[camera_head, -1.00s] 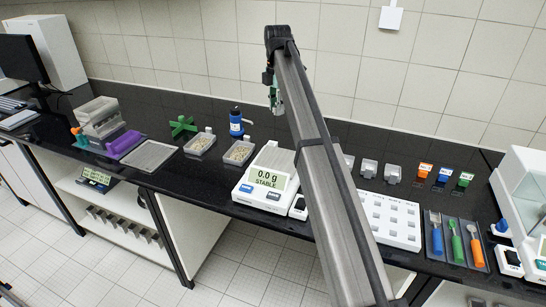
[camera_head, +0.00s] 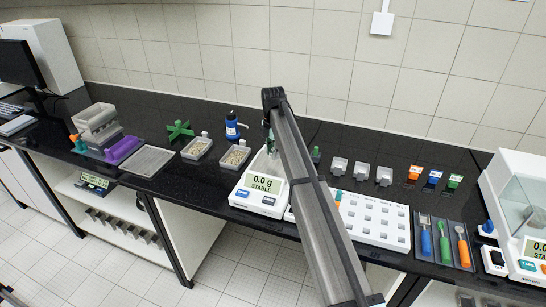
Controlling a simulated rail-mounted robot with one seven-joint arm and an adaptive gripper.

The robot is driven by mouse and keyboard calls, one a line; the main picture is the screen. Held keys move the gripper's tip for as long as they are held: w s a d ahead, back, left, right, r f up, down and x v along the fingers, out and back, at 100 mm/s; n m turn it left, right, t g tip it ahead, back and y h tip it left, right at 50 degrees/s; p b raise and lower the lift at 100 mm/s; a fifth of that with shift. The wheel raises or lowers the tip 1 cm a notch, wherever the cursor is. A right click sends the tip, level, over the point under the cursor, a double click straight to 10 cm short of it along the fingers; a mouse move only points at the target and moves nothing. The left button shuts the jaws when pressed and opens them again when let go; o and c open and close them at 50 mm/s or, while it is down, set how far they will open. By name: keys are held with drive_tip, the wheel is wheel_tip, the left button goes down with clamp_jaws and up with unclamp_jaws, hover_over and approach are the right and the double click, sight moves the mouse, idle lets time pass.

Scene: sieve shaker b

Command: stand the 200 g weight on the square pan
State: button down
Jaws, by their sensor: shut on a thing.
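The white balance (camera_head: 257,200) stands mid-bench and its display reads 0.0 g STABLE. Its square pan (camera_head: 262,166) shows as a pale patch, partly hidden by my arm. My gripper (camera_head: 269,146) is at the far end of my arm, over the back of the pan, small and mostly hidden by the arm. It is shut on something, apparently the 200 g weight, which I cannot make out. I cannot tell whether anything touches the pan; the reading is zero.
A white holed rack (camera_head: 375,222) is right of the balance, with a tool tray (camera_head: 443,243) and a glass-shielded balance (camera_head: 517,205) further right. Two trays of pale grains (camera_head: 234,157), a blue bottle (camera_head: 232,127) and a green cross (camera_head: 179,130) are left.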

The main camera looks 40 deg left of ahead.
drive_tip(key=shift+f+p, duration=0.45)
drive_tip(key=shift+f, duration=1.15)
drive_tip(key=shift+f, duration=0.1)
drive_tip(key=c, duration=0.8)
unclamp_jaws()
wheel_tip(320, 180, up, 12)
drive_tip(key=b, duration=0.3)
drive_tip(key=shift+b, duration=0.3)
